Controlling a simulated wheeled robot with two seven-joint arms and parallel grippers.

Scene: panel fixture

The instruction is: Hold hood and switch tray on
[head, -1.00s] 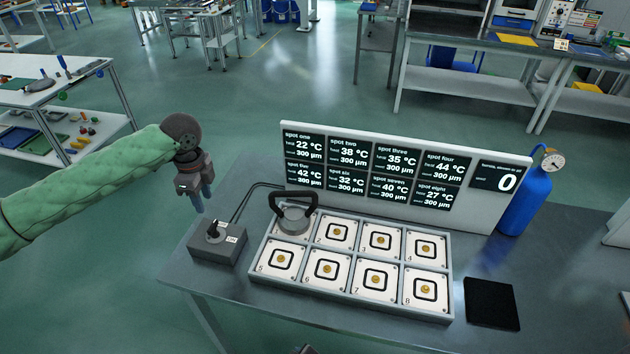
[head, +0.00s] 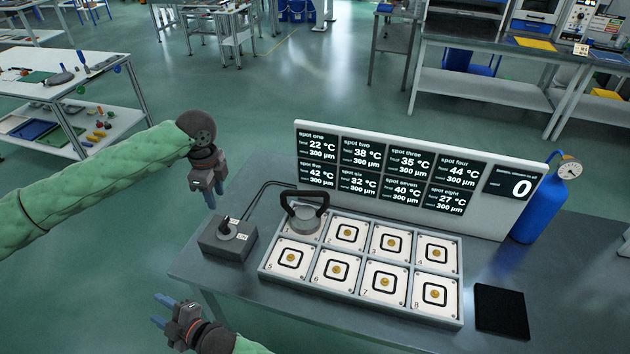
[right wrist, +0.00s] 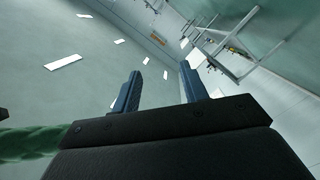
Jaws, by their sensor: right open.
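The hood (head: 305,224), a grey round body with a black arched handle (head: 304,196), stands on the spot one corner of the tray (head: 461,290). The tray holds numbered white plates with brass centres, and the hood covers spot one. A dark switch box (head: 226,248) with a black knob (head: 225,226) stands left of the tray, joined by a cable. My left gripper (head: 214,194) hangs above and left of the switch box, touching nothing; its finger gap is unclear. My right gripper (head: 163,309) is open and empty, off the table's front left edge. Its open fingers also show in the right wrist view (right wrist: 160,92).
A display panel (head: 410,180) with spot readings stands behind the tray. A blue gas bottle (head: 540,205) with a gauge stands at its right end. A black pad (head: 501,311) lies right of the tray. Bare table (head: 570,270) extends further right.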

